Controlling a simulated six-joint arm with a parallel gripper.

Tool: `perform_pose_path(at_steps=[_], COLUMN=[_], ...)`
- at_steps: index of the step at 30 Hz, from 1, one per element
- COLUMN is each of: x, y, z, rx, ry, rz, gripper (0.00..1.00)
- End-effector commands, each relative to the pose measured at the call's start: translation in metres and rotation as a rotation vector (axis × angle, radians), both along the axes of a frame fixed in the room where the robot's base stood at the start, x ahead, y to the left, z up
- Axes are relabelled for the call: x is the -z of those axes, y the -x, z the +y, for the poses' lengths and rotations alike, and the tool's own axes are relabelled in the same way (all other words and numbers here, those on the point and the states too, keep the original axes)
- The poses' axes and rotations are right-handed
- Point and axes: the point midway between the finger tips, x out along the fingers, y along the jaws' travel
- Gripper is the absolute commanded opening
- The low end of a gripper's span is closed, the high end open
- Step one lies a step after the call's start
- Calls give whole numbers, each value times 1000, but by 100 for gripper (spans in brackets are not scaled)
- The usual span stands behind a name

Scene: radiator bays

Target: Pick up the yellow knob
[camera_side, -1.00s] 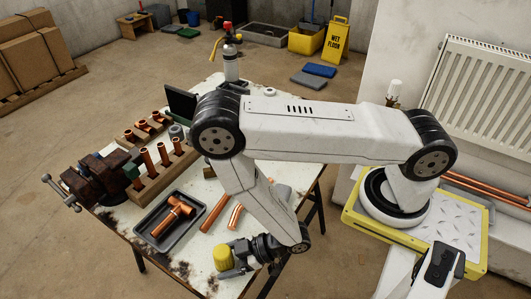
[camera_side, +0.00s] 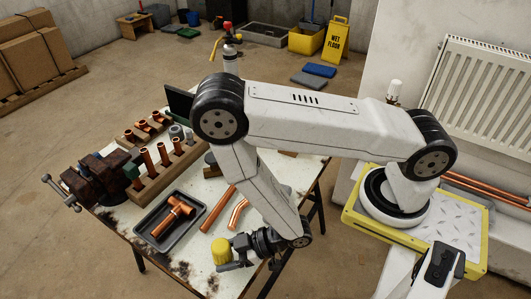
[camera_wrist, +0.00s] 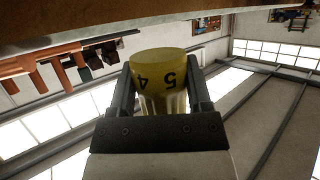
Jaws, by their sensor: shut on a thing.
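The yellow knob (camera_side: 221,250) is held at the end of my gripper (camera_side: 226,258), near the front edge of the worktable (camera_side: 190,268) in the side view. In the wrist view the yellow knob (camera_wrist: 161,82) sits between the two dark fingers of my gripper (camera_wrist: 160,95), which are shut on its sides. Dark digits, a 4 and a 5, show on its face, with a paler ribbed part below. The knob appears to be just above the tabletop; the exact gap is hard to tell.
A grey tray (camera_side: 148,233) with copper fittings lies left of the gripper. Loose copper pipes (camera_side: 218,209) lie behind it. A wooden rack (camera_side: 165,178) of upright copper pipes and a vise (camera_side: 98,180) stand at the table's left. A radiator (camera_side: 480,95) hangs on the right wall.

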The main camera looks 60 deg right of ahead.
Motion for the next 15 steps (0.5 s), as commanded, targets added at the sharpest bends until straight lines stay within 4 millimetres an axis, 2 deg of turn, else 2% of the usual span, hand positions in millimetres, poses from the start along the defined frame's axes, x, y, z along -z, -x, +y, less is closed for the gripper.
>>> perform_pose_path(at_steps=[15], x=[-57], y=[0], z=[0], rx=[0], ry=[-2], rz=[-2], gripper=[0])
